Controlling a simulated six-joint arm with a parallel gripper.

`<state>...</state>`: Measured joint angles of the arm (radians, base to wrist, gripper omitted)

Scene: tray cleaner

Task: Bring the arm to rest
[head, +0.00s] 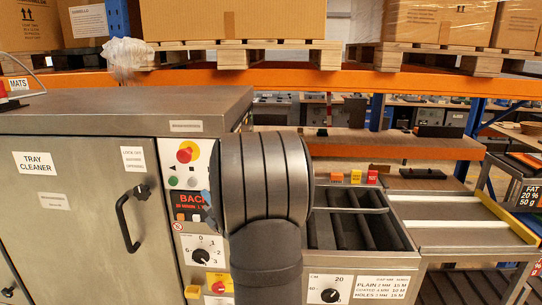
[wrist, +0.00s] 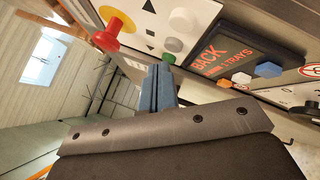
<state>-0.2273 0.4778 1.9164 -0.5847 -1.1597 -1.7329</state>
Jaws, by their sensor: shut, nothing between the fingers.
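My gripper (wrist: 158,88) shows in the wrist view as two blue-grey fingers pressed together, with nothing between them. It is in front of the control panel (wrist: 200,30) of the tray cleaner. A red knob on a yellow base (wrist: 107,36) is at its upper left, and a display reading "BACK" and "TRAYS" (wrist: 222,58) is at its right. I cannot tell whether the fingertips touch the panel. In the head view my dark arm stands upright in the middle and hides most of the gripper. The tray cleaner (head: 75,215) is at the left, its door closed.
The door handle (head: 128,218) sticks out left of the panel. A ramp with a yellow edge (head: 505,220) is further right. Boxes on pallets stand on shelves behind.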

